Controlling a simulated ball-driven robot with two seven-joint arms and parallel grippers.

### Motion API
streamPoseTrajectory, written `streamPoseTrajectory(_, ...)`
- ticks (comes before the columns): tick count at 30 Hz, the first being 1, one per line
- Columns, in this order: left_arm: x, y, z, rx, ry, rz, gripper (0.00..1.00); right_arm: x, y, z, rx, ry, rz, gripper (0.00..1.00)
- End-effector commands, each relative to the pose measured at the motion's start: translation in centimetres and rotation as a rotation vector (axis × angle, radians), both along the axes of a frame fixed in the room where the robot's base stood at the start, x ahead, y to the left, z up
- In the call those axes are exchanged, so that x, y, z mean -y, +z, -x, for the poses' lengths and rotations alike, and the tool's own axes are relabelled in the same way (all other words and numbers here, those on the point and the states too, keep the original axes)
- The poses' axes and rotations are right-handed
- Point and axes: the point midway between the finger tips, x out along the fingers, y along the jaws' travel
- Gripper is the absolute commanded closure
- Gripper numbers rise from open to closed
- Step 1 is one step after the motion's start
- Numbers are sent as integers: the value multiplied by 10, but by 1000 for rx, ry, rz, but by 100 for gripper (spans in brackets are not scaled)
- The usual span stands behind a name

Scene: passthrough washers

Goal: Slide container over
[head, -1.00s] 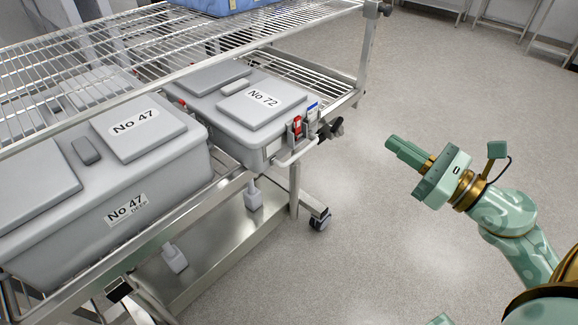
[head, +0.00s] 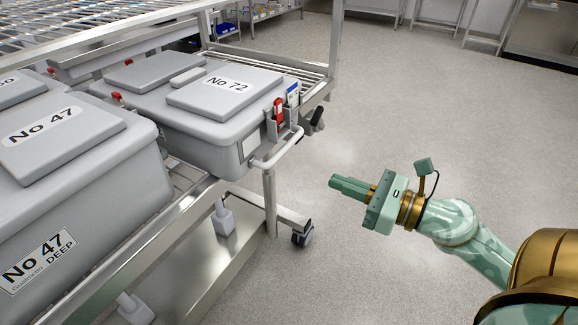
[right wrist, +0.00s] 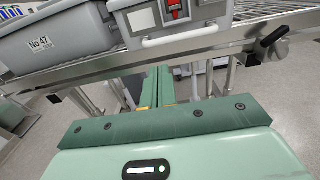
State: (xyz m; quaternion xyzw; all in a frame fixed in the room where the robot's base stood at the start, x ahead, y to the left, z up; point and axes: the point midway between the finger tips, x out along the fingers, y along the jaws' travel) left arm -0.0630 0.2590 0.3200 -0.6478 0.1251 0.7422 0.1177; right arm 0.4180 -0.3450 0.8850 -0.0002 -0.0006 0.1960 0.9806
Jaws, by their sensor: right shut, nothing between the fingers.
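A grey lidded container labelled No 72 (head: 205,115) sits on the wire shelf of a metal rack in the head view. Its front end carries a white bar handle (head: 278,150) and a red latch (head: 278,112). In the right wrist view the same white handle (right wrist: 184,36) and red latch (right wrist: 172,8) are ahead of the fingers. My right gripper (head: 350,187) is shut and empty, to the right of the container and apart from it. It also shows in the right wrist view (right wrist: 158,88). My left gripper is out of view.
A grey container labelled No 47 (head: 75,200) stands left of No 72 on the same shelf. A black knob (head: 317,117) sits at the rack's corner by the handle. A caster (head: 302,235) stands below. The floor (head: 390,110) to the right is clear.

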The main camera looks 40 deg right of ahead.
Motion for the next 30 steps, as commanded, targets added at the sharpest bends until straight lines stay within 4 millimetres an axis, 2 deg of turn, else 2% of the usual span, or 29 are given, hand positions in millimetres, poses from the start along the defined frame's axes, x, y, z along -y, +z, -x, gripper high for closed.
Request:
streamPoseTrajectory(6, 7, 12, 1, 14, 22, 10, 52, -19, 8, -44, 9, 4, 6, 100)
streamPoseTrajectory(9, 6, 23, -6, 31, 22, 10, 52, -26, 10, -63, 10, 0, 1, 100)
streamPoseTrajectory(15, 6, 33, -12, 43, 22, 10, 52, -37, 5, -91, 5, -2, -2, 100)
streamPoseTrajectory(21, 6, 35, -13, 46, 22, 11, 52, -42, 1, -102, 0, -1, -1, 100)
streamPoseTrajectory(30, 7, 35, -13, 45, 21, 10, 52, -43, 0, -103, -1, 0, -1, 100)
